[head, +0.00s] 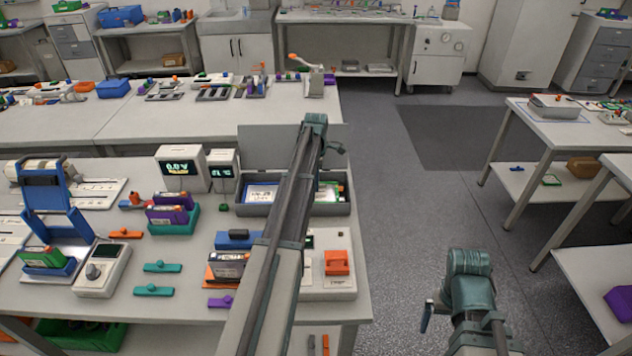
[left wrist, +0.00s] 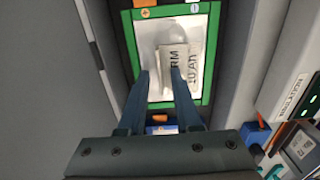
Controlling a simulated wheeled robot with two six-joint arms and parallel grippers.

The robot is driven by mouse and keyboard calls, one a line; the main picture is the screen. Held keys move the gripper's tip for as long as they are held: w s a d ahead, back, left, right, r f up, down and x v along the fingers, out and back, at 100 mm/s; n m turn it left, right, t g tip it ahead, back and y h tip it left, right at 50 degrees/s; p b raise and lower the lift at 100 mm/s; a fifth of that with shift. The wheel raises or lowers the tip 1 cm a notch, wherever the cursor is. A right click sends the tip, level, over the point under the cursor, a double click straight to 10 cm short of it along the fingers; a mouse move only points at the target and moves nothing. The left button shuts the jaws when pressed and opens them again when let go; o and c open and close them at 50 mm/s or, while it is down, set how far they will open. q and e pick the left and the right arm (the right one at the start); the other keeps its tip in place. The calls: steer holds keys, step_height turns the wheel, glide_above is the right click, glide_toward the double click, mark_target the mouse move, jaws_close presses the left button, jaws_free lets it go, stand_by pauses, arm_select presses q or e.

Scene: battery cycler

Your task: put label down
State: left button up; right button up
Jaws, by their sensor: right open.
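A pale label (left wrist: 172,57) with dark print shows in the left wrist view over a green-framed white card (left wrist: 211,45). More dark print lies to its right. My left gripper (left wrist: 160,76) has its two blue fingers apart over the card, the right fingertip overlapping the label; I see no firm grip on it. In the head view my left arm reaches to an open grey case (head: 247,210), and the arm hides the case's middle and the fingers. My right gripper (head: 428,316) is open and empty, low over the floor side, its fingers mostly hidden.
A blue-framed card (head: 262,193) lies in the case's left part. Left of it stand a meter with a lit display (head: 181,168), a teal holder (head: 176,227) with purple cells, and a blue press (head: 45,190). The floor (head: 400,230) to the right is clear.

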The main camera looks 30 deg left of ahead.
arm_select(q)
step_height(320, 180, up, 12)
steer(key=p, duration=1.2)
steer(key=shift+r, duration=0.15)
steer(key=s+d+m, duration=0.6)
steer(key=d+m, duration=0.1)
steer(key=d, duration=0.6)
steer(key=s+d+m, duration=0.6)
steer(key=d+m, duration=0.1)
steer(key=d, duration=0.6)
steer(key=s+d+m+y, duration=0.1)
steer(key=s+d+m, duration=1.1)
steer(key=s+m, duration=0.2)
steer(key=s, duration=0.2)
steer(key=shift+s+d, duration=0.25)
steer(key=shift+s, duration=0.1)
